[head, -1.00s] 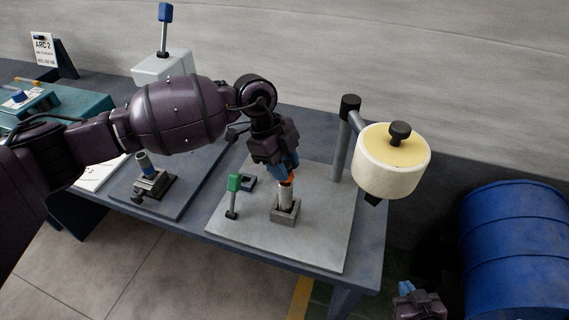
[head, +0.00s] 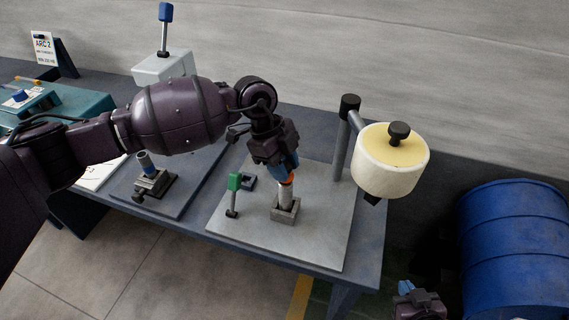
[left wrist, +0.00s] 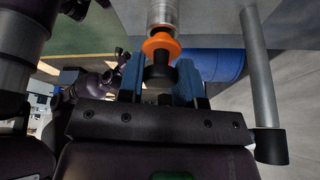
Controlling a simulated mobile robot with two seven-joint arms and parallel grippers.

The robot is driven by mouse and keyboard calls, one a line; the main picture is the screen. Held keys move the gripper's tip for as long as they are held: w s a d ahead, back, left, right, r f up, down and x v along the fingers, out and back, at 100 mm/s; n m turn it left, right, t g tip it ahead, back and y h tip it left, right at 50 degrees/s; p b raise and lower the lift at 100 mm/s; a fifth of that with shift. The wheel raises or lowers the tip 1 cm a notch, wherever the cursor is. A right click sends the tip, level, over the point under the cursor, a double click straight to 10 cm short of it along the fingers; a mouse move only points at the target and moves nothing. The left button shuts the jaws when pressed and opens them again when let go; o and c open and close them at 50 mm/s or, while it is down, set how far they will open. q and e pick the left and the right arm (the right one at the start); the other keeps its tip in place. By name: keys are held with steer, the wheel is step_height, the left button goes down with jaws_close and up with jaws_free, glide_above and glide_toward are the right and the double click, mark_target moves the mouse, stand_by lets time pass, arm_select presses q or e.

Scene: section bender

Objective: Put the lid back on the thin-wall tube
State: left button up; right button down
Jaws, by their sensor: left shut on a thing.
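The thin-wall tube (head: 285,197) is a pale, thin cylinder standing nearly upright in a small grey square holder (head: 284,212) on the light grey plate. The orange lid (head: 288,180) is at its upper end. In the left wrist view the lid (left wrist: 161,44) overlaps the end of the tube (left wrist: 163,13), and I cannot tell whether it is fully seated. My left gripper (head: 287,173) is above the tube. Its blue fingers are shut on the dark knob of the lid (left wrist: 160,76). My right gripper (head: 404,288) is low at the right, away from the bench, its fingers mostly unclear.
A green-topped post (head: 234,183) stands just left of the tube. A grey column (head: 341,145) carries a large cream roller (head: 391,172) at the right of the plate. A small vise (head: 152,182) stands to the left. A blue barrel (head: 515,250) is at the far right.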

steer(key=shift+w+r, duration=0.2)
steer(key=shift+r, duration=0.1)
steer(key=shift+s, duration=0.1)
